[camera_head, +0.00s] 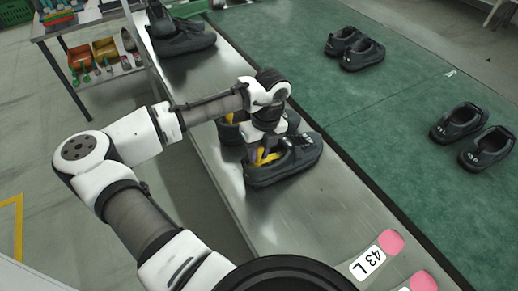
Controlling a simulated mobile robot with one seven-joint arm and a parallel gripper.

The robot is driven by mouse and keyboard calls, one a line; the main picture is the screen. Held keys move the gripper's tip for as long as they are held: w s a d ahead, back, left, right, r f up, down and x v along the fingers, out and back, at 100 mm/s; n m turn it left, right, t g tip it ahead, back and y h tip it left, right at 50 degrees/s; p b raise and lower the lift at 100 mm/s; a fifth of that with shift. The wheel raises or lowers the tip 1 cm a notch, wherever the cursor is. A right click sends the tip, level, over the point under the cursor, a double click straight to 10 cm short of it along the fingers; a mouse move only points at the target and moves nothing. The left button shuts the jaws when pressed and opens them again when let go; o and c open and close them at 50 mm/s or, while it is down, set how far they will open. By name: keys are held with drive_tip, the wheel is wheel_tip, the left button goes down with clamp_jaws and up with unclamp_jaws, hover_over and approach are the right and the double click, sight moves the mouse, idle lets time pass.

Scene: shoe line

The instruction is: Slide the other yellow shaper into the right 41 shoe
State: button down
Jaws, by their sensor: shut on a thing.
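A dark shoe (294,163) lies on the metal bench top, its toe to the right. My gripper (262,148) is directly above its opening, pointing down and shut on a yellow shaper (267,158). The shaper shows at the shoe's opening; how deep it sits inside I cannot tell. A second dark shoe (230,133) stands just behind, largely hidden by my arm. A bit of yellow (229,117) shows at its opening. No size marking is readable on either shoe.
Another dark pair (182,40) stands farther up the metal bench (287,215). Two more dark pairs stand on the green surface (400,100) at right. A table with small bins (104,48) is at upper left.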

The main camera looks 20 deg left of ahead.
drive_tip(key=shift+f, duration=0.1)
drive_tip(key=c, duration=1.1)
unclamp_jaws()
drive_tip(key=shift+c, duration=0.2)
drive_tip(key=shift+r+p, duration=1.55)
wheel_tip(320, 180, up, 4)
drive_tip(key=p, duration=0.3)
drive_tip(key=shift+r+p, duration=0.25)
drive_tip(key=shift+p, duration=0.15)
drive_tip(key=shift+r, duration=1.25)
